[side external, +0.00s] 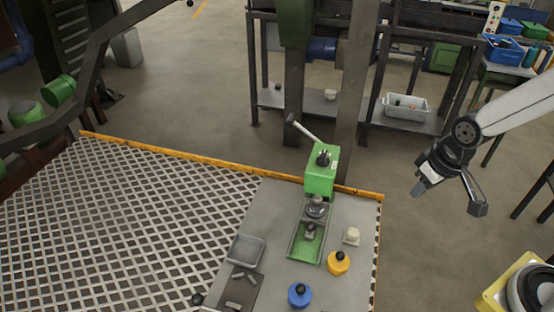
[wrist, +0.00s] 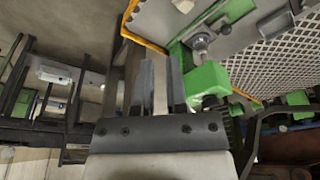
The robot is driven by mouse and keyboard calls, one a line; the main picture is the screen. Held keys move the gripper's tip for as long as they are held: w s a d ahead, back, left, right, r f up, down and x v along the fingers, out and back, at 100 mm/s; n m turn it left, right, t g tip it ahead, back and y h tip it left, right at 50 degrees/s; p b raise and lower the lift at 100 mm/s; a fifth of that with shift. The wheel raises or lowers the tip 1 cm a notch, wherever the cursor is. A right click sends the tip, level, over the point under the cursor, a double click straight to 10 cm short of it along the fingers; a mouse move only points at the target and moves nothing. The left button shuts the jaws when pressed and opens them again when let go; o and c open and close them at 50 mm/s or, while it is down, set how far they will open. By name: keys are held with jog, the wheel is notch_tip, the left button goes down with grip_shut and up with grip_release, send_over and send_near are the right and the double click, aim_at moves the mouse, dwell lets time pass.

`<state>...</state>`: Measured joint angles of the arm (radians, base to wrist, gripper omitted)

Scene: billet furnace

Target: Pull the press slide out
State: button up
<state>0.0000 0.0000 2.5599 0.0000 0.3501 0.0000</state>
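The green press (side external: 320,175) stands on the grey plate of the work table, with a lever angled up to the left. In the wrist view the press (wrist: 207,82) is at upper right, tilted by the camera angle, with part of the slide (wrist: 228,12) near the top edge. My gripper (side external: 448,200) is open and empty, in the air to the right of the table, well apart from the press and slide.
A grey tray (side external: 245,250) is left. A yellow rail (side external: 230,162) edges the table's back. A dark post stands behind the press.

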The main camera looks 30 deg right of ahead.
jog(key=o, duration=0.7)
jog(key=shift+r, duration=0.2)
notch_tip(320, 180, up, 5)
jog(key=n+g+h, duration=0.2)
send_over(310, 224)
jog(key=a, duration=0.1)
jog(key=shift+s+a+f, duration=0.1)
jog(key=shift+f, duration=4.25)
jog(key=shift+s+a+f, duration=0.1)
jog(key=shift+f, duration=4.2)
jog(key=shift+f, duration=0.15)
jog(key=shift+w+d+f, duration=0.1)
jog(key=shift+d+f, duration=0.15)
jog(key=shift+f, duration=0.95)
jog(key=shift+w+d+f, duration=0.1)
jog(key=shift+d+f, duration=0.15)
jog(key=shift+f, duration=1)
jog(key=shift+d+f, duration=0.25)
jog(key=shift+f, duration=0.95)
